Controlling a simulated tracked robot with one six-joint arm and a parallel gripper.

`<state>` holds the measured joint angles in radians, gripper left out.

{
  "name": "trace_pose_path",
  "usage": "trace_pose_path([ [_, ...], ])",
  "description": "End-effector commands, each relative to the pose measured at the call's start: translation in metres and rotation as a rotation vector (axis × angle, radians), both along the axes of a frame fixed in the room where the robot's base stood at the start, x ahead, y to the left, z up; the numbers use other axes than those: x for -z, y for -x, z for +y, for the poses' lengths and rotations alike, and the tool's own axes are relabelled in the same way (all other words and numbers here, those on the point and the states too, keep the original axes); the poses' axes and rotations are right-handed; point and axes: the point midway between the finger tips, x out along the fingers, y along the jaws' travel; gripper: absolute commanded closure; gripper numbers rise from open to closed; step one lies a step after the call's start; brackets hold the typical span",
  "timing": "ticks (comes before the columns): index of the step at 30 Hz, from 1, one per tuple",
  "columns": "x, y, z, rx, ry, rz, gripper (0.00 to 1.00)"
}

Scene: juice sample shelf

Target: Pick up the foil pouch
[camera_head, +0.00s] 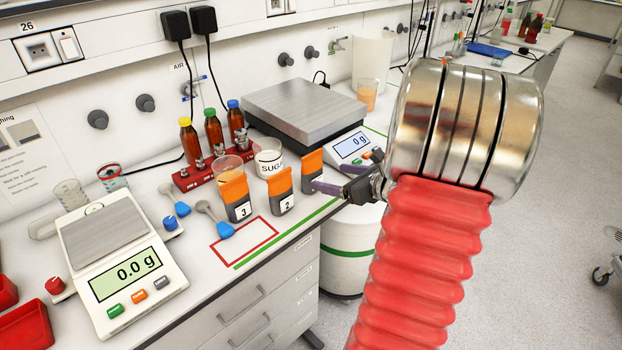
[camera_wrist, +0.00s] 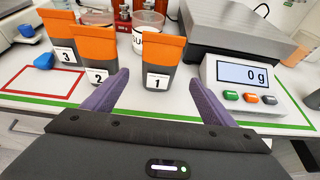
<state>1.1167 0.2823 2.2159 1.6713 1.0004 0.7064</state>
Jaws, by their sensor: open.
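Three grey pouches with orange tops stand upright in a row on the white bench. Pouch 1 (camera_head: 311,165) is nearest my gripper, its lower part near a finger. In the wrist view pouch 1 (camera_wrist: 160,50) stands ahead, between the lines of the two fingers. Pouch 2 (camera_head: 281,190) and pouch 3 (camera_head: 235,195) stand to its left; the wrist view shows pouch 2 (camera_wrist: 96,47) and pouch 3 (camera_wrist: 64,30) too. My gripper (camera_head: 350,172) is open, its purple fingers apart and empty. I cannot tell whether a finger touches pouch 1.
A sugar tub (camera_head: 268,162) and a beaker (camera_head: 227,166) stand close behind the pouches. A large scale (camera_head: 305,112) is behind, its display (camera_wrist: 255,75) right of the fingers in the wrist view. A red-outlined rectangle (camera_head: 244,242) on the bench is empty. A small scale (camera_head: 125,280) stands left.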

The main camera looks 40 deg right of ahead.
Motion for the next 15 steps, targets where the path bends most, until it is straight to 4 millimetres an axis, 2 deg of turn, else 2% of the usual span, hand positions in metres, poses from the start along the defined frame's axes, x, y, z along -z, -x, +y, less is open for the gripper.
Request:
trace_pose_path([
  [8, 0.001, -0.003, 0.001, -0.003, 0.002, 0.001, 0.22],
  [15, 0.013, -0.029, 0.002, -0.007, 0.003, 0.002, 0.22],
])
